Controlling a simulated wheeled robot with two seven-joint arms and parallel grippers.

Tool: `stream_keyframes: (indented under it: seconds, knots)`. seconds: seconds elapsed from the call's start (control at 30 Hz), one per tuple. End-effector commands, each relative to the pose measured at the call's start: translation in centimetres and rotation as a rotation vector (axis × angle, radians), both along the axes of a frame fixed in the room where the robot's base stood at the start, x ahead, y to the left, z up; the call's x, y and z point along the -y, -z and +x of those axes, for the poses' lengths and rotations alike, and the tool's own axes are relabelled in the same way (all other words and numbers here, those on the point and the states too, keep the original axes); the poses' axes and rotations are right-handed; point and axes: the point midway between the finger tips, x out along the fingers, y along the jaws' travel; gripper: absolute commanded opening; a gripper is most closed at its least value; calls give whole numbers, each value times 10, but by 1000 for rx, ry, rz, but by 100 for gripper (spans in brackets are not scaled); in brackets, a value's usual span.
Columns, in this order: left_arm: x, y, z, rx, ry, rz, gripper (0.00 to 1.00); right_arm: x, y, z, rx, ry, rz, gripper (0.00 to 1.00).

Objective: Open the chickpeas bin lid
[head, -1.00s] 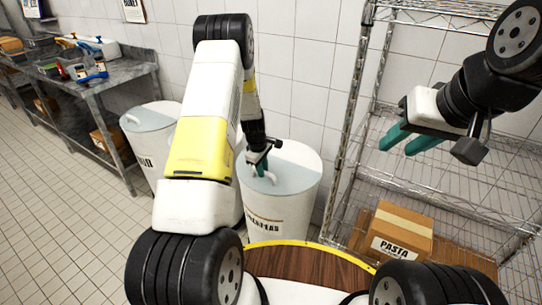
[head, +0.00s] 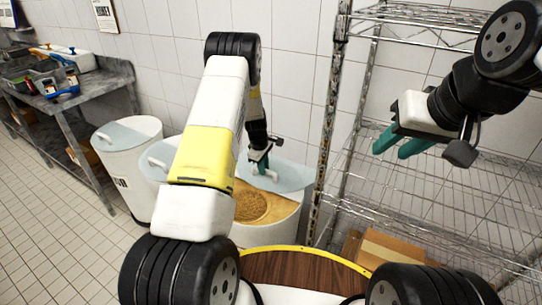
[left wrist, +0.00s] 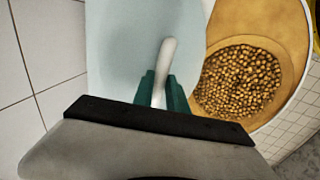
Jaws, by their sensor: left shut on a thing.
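The chickpeas bin (head: 280,228) is a white round bin by the wall. Its pale blue lid (head: 290,178) is raised on one side, and tan chickpeas (head: 250,204) show inside. The chickpeas also show in the left wrist view (left wrist: 238,82), beside the lid (left wrist: 130,45). My left gripper (head: 260,166) has its teal fingers shut on the lid's white handle (left wrist: 163,62). My right gripper (head: 402,146) is held up at the right, its teal fingers apart and empty. The bin's label is hidden in the head view.
Two more white bins with pale blue lids stand to the left, one (head: 125,140) clear and one (head: 155,160) partly behind my left arm. A wire shelf (head: 440,190) with a cardboard box (head: 390,250) stands at the right. A metal table (head: 90,90) is at the far left.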

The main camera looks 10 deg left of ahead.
Motion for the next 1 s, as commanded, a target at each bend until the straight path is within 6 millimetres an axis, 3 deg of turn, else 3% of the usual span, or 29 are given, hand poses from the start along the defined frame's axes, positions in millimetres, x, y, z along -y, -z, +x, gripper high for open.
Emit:
stream_keyframes:
  seconds: [0.37, 0.4, 0.5, 0.83, 1.0]
  knots:
    - [0, -1, 1, 2, 0, 0, 0, 0, 0, 0, 0, 0, 0, 36]
    - [0, -1, 1, 2, 0, 0, 20, 0, 0, 0, 0, 0, 0, 36]
    - [0, -1, 1, 1, 0, 1, 39, 0, 0, 0, 0, 0, 0, 36]
    - [0, -1, 0, 0, 0, 0, 40, 0, 0, 0, 0, 0, 0, 36]
    - [-1, -21, -3, 1, 1, 1, 40, 0, 0, 0, 0, 0, 0, 36]
